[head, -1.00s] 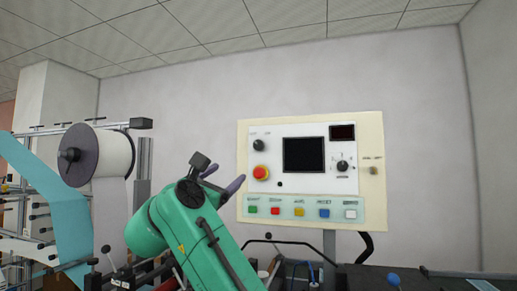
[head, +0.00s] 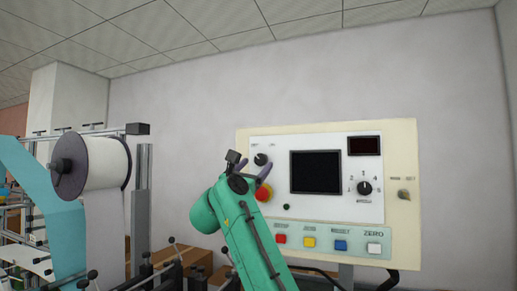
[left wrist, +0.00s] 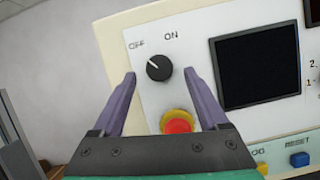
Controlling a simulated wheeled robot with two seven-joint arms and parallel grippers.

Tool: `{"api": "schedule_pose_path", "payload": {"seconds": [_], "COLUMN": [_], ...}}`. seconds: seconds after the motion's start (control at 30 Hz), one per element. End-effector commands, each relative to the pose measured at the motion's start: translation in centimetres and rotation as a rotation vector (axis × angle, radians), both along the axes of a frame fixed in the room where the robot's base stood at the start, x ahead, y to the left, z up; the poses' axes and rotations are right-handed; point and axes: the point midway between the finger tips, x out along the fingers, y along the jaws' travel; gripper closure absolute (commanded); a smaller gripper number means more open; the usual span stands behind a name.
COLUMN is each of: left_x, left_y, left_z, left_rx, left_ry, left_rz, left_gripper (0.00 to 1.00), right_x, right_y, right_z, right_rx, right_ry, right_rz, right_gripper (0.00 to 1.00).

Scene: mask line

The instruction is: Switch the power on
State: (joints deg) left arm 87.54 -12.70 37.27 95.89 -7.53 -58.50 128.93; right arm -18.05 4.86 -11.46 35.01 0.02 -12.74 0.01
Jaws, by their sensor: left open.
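The knob also shows at the panel's upper left in the head view (head: 261,160). My left gripper (head: 254,168) is open, with its purple fingers in front of the panel. In the left wrist view (left wrist: 160,80) the fingertips stand to either side of the knob, slightly below its centre; I cannot tell how far in front. My right gripper is not in view.
A red emergency button with a yellow collar (left wrist: 178,122) sits just below the knob. The panel has a dark screen (head: 315,171), a selector knob (head: 364,188) and several coloured buttons below. A white roll (head: 105,163) on a machine frame stands at the left.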

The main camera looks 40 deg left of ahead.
Motion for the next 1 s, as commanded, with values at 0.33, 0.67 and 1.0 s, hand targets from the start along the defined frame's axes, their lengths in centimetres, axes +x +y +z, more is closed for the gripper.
{"api": "schedule_pose_path", "payload": {"seconds": [0.33,0.67,1.0], "left_x": [2.4,2.4,2.4], "left_y": [0.8,0.8,0.8], "left_z": [1.0,1.0,0.9], "left_rx": [0.001,0.001,0.033], "left_ry": [0.000,0.000,0.011], "left_rz": [0.001,0.001,0.001], "left_gripper": [0.23,1.00,1.00], "right_x": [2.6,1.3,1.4], "right_y": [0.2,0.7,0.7], "right_z": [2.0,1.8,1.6], "right_rx": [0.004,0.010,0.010], "right_ry": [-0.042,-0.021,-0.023], "right_rz": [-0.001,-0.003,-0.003], "right_gripper": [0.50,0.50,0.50]}}
